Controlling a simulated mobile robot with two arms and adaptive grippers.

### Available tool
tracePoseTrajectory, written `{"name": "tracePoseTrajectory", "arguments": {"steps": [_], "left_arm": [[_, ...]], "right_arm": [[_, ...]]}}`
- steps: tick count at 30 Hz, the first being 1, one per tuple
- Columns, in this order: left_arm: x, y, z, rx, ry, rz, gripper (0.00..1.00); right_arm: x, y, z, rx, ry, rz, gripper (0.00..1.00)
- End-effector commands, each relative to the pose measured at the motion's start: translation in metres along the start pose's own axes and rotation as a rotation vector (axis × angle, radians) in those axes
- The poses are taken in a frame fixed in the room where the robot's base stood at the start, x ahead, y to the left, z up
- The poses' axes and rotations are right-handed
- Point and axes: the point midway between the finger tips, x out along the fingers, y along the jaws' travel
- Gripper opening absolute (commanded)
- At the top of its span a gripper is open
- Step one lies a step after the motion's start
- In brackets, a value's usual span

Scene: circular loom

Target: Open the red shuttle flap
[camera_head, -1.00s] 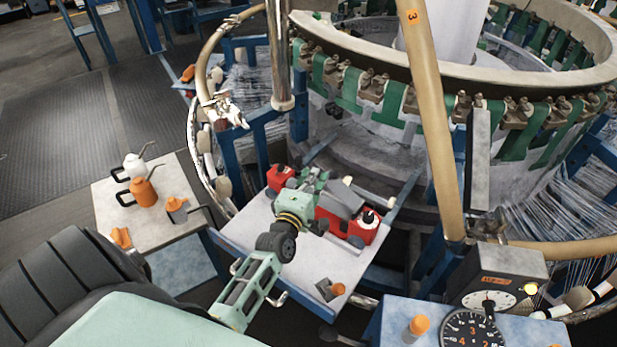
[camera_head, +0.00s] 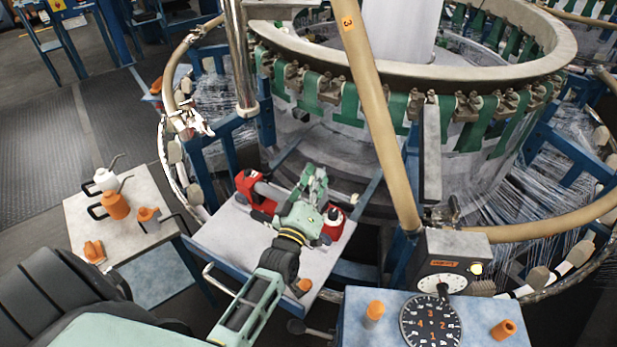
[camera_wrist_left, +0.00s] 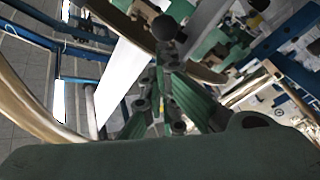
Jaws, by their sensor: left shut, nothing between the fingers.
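The red shuttle (camera_head: 248,183) lies on a light tray (camera_head: 219,233) in front of the loom in the head view. Its red left end and part of a grey bar (camera_head: 268,192) show, and its red right end shows past my gripper. My left gripper (camera_head: 314,178) is shut and empty over the right part of the shuttle, fingers pointing away toward the loom. It hides the middle of the shuttle, so I cannot tell how the flap stands. The gripper's green fingers also show in the left wrist view (camera_wrist_left: 165,100). My right gripper is not in view.
The circular loom's rim (camera_head: 400,68) stands behind the tray, with a tan hoop post (camera_head: 378,115) to the right. A side table (camera_head: 140,235) with orange and white cans is at left. A blue bench (camera_head: 380,310) with a dial (camera_head: 430,322) is at front right.

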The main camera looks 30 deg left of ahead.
Motion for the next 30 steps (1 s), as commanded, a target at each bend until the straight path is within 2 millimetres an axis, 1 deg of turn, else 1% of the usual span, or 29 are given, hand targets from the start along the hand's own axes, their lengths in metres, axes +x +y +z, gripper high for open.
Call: {"name": "tracePoseTrajectory", "arguments": {"steps": [6,12,18,30], "left_arm": [[-0.004,0.015,0.015,-0.008,0.0,-0.002,0.0],[-0.006,0.023,0.024,-0.009,0.0,-0.002,0.0],[-0.007,0.026,0.028,-0.007,0.0,-0.002,0.0],[-0.007,0.027,0.029,-0.008,0.0,-0.002,0.0]], "right_arm": [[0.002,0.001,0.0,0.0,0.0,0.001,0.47],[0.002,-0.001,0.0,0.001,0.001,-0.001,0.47],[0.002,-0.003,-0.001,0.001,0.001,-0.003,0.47],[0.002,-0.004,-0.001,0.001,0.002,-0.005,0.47]]}}
